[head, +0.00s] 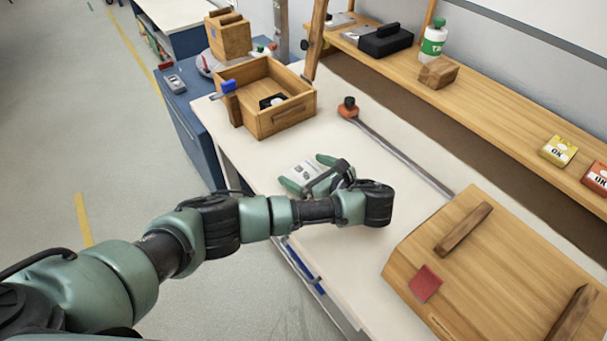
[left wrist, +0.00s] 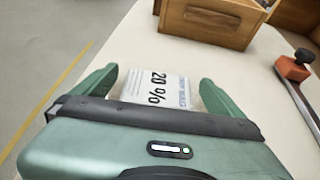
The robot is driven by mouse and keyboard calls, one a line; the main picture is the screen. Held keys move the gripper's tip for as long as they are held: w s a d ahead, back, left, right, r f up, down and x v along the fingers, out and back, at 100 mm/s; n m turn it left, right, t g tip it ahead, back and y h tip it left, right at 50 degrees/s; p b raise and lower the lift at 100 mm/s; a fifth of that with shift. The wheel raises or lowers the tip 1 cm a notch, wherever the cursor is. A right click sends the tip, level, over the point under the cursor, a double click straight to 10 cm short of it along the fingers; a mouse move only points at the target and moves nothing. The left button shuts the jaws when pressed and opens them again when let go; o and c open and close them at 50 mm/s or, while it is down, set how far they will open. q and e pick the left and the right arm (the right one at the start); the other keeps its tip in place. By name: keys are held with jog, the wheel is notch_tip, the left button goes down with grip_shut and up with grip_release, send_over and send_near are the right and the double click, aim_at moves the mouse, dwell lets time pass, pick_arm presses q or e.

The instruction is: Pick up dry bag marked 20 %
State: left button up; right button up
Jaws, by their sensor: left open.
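The dry bag (left wrist: 157,88) is a small pale packet with "20 %" printed on it. It lies on the white table, and the left wrist view shows it between the two green fingers of my left gripper (left wrist: 155,85), with the gripper body hiding its near end. In the head view the dry bag (head: 302,172) shows beside and between the fingers of my left gripper (head: 306,174). The fingers are apart, and I cannot tell whether they touch the bag. My right gripper is not in view.
A wooden box (head: 284,121) holding a black item stands beyond the bag. A rod with an orange-and-black end (head: 349,106) lies to the right. A wooden board with handles (head: 410,258) is at the front right. A shelf (head: 490,103) runs along the wall.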

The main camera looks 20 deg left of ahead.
pick_arm(q)
jog(key=shift+x, duration=1.3)
jog(key=c, duration=1.3)
